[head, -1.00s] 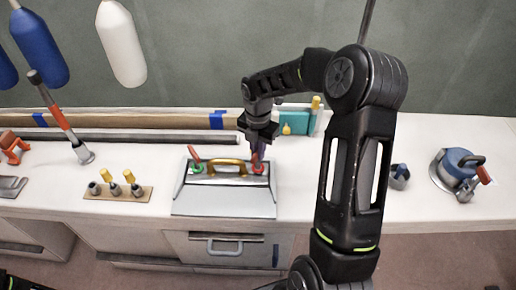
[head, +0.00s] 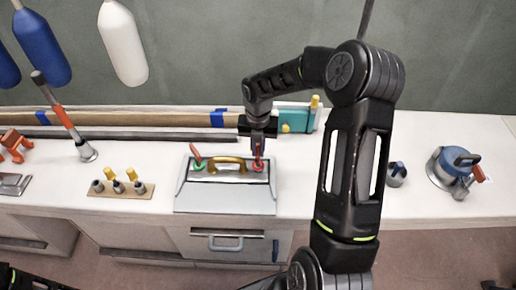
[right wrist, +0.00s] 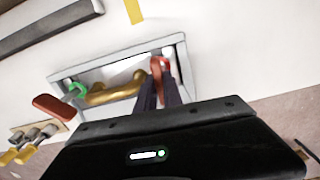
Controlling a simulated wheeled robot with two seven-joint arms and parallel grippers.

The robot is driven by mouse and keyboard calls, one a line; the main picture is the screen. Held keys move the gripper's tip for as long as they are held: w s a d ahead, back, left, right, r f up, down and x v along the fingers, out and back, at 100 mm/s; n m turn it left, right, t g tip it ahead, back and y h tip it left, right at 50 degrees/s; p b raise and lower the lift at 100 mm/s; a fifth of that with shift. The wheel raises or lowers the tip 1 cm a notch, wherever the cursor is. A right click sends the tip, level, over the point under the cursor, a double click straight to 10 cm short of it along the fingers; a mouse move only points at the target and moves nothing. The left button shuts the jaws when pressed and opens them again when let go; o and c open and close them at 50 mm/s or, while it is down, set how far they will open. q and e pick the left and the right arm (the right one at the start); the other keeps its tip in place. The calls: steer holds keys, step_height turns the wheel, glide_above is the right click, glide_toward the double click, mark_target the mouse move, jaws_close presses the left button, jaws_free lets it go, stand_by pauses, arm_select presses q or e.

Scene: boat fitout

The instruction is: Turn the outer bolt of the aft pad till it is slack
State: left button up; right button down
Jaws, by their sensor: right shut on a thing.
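A grey metal tray-like panel (head: 225,200) stands at the counter's front edge and carries a gold grab handle (head: 228,162). At the handle's left end is a green ring (head: 199,167) with a red lever (head: 195,150) standing up from it. At its right end is a red ring (head: 258,168); the red part there also shows in the right wrist view (right wrist: 160,65). My right gripper (head: 258,152) is shut on the red-handled piece at this right end, its dark fingers (right wrist: 158,95) pointing at it. The bolt heads are hidden or too small to tell. My left gripper is out of view.
A teal box (head: 295,116) and long bars (head: 130,120) lie behind. A small grey cup (head: 397,174) and a round winch-like device (head: 452,170) stand at right.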

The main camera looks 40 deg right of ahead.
steer(key=shift+s+f, duration=0.35)
steer(key=shift+f, duration=0.25)
steer(key=c, duration=1.5)
jaws_free()
steer(key=shift+r, duration=0.1)
steer(key=r, duration=0.8)
steer(key=shift+w+r+b, duration=0.3)
steer(key=shift+r, duration=0.1)
